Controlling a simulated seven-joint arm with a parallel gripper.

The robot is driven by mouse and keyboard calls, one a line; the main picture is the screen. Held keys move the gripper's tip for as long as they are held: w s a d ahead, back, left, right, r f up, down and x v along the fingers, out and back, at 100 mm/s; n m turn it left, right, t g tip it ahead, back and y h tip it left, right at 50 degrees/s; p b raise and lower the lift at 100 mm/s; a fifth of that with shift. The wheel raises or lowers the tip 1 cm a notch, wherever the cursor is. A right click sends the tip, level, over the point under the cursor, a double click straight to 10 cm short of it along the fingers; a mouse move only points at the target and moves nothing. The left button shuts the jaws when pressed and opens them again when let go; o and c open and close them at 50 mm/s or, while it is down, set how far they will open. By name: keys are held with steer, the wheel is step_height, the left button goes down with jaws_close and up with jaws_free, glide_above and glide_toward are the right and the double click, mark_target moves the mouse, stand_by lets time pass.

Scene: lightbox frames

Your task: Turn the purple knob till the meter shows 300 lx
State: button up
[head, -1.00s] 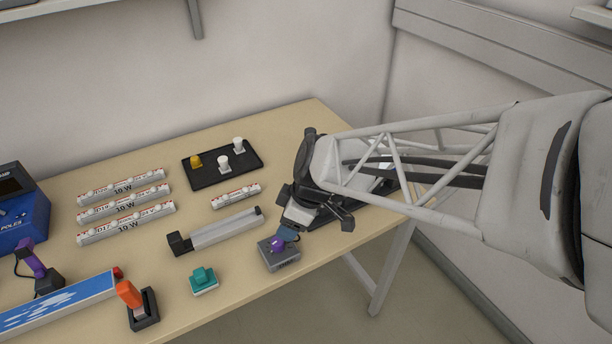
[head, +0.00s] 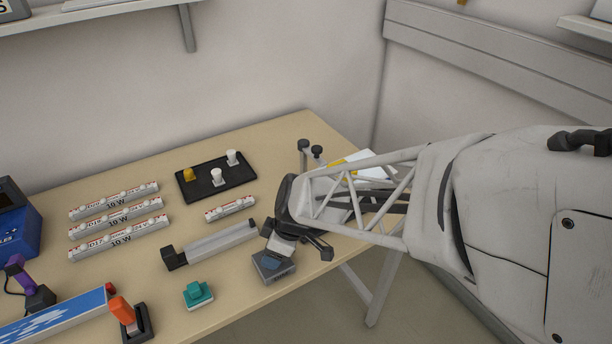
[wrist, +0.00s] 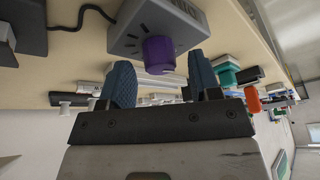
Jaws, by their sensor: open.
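The purple knob (wrist: 159,55) sits on a small grey box (wrist: 130,42) with dark tick marks around it. The box also shows in the head view (head: 272,270) near the table's front edge, where my gripper covers the knob. My gripper (wrist: 163,82) is open, with one blue finger on either side of the knob in the wrist view. I cannot tell whether the fingers touch it. The meter's reading is not legible in any view; a blue device with a dark screen (head: 18,222) is cut off at the left edge.
Left of the box are a teal button block (head: 198,294), a grey bar with a black end (head: 212,243) and an orange-handled switch (head: 127,316). A purple-handled item (head: 30,287) stands far left.

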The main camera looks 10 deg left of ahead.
steer(key=shift+a+f, duration=0.15)
steer(key=shift+f, duration=0.25)
steer(key=c, duration=0.9)
steer(key=shift+s, duration=0.1)
steer(key=shift+m+t, duration=0.8)
steer(key=shift+m, duration=1.1)
steer(key=shift+s+m+t, duration=0.1)
steer(key=shift+m+t, duration=0.4)
steer(key=shift+m, duration=1)
steer(key=shift+m+h, duration=0.3)
